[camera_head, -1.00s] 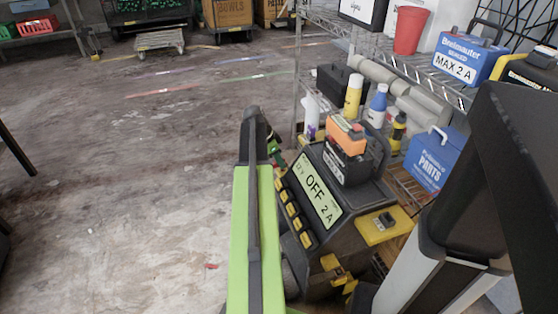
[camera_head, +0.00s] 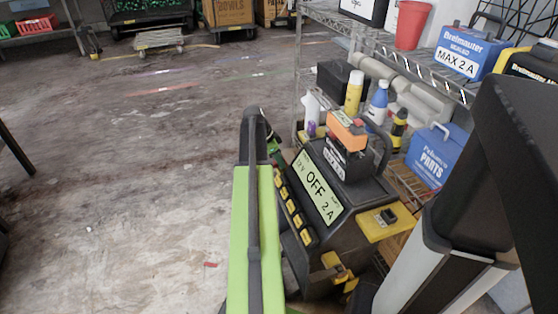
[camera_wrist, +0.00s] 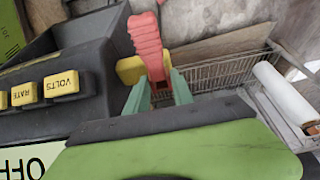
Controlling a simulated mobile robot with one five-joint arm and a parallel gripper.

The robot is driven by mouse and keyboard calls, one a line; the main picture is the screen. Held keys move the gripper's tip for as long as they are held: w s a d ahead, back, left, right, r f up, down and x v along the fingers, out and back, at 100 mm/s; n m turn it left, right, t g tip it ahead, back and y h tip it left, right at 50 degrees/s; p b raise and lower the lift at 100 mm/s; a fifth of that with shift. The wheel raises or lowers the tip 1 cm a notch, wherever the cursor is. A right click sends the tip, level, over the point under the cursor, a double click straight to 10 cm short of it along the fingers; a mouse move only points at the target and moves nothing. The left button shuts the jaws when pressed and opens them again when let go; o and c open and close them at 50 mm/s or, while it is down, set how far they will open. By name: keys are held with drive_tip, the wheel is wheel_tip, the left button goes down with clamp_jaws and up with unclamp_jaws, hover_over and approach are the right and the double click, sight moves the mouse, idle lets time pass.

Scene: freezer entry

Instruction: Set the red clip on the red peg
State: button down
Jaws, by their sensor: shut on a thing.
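The red clip (camera_wrist: 147,45) is a ribbed red piece in the wrist view. My gripper (camera_wrist: 158,82) has two green fingers shut on the clip, which sticks out beyond them. A yellow bracket (camera_wrist: 130,69) shows right behind the clip, at the side of the black charger (camera_wrist: 92,65). I cannot tell whether clip and bracket touch. I cannot make out a red peg; the clip and fingers may cover it. In the head view, the charger (camera_head: 345,240) stands right of my green arm, its display reading OFF 2 A. The arm hides the clip there.
An orange and black battery (camera_head: 347,145) sits on the charger. A wire shelf (camera_head: 425,75) with bottles and cases stands behind. A wire basket (camera_wrist: 225,72) lies beyond the clip.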

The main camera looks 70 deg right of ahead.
drive_tip(key=shift+f+b, duration=0.55)
drive_tip(key=shift+f, duration=0.05)
drive_tip(key=c, duration=1)
unclamp_jaws()
drive_tip(key=shift+r, duration=0.1)
drive_tip(key=p+v, duration=1.6)
drive_tip(key=v, duration=0.1)
drive_tip(key=shift+a+r, duration=0.1)
drive_tip(key=shift+r, duration=0.05)
